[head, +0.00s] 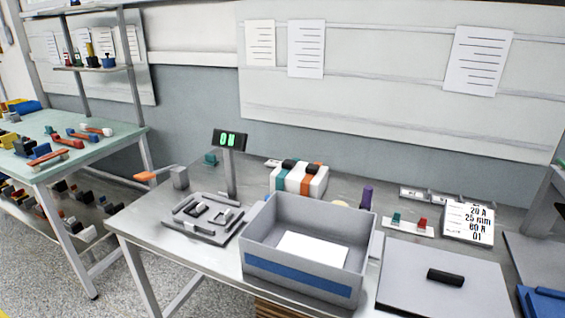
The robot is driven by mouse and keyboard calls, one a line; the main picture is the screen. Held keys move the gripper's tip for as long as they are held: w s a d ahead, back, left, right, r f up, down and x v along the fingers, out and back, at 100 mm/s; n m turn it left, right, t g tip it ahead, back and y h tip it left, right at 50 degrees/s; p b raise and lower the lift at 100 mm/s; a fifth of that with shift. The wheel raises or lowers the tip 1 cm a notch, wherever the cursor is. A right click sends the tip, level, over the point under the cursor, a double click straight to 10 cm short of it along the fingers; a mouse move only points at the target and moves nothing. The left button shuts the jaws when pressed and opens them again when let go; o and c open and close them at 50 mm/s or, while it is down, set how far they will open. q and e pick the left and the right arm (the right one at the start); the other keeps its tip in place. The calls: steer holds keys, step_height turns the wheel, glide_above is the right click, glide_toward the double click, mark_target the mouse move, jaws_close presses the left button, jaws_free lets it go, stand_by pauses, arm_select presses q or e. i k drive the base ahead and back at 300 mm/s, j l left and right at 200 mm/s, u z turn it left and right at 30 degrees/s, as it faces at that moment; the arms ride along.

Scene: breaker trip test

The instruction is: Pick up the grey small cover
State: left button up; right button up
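A flat grey cover (415,284) with a black bar handle (445,277) lies at the front right of the grey metal table (140,232). It is the only thing that clearly looks like a cover, and I cannot tell whether it is the small one. A grey fixture (205,231) with raised rails and small parts sits at the table's left. A small grey block (180,178) stands behind it. Neither of my grippers is in view.
A grey open box (262,252) with a blue stripe holds a white sheet. A display (230,140) on a post, a striped block (287,178), a purple object (366,197) and a label card (468,223) stand behind. A green-topped table (70,148) is left.

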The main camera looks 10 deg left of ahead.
mark_target(228, 215)
steer(key=i+j+z, duration=0.1)
steer(key=j, duration=0.2)
steer(key=i+j, duration=0.2)
steer(key=i+j+z, duration=0.15)
steer(key=j, duration=0.2)
steer(key=i+j, duration=0.1)
steer(key=j, duration=0.2)
steer(key=z, duration=0.05)
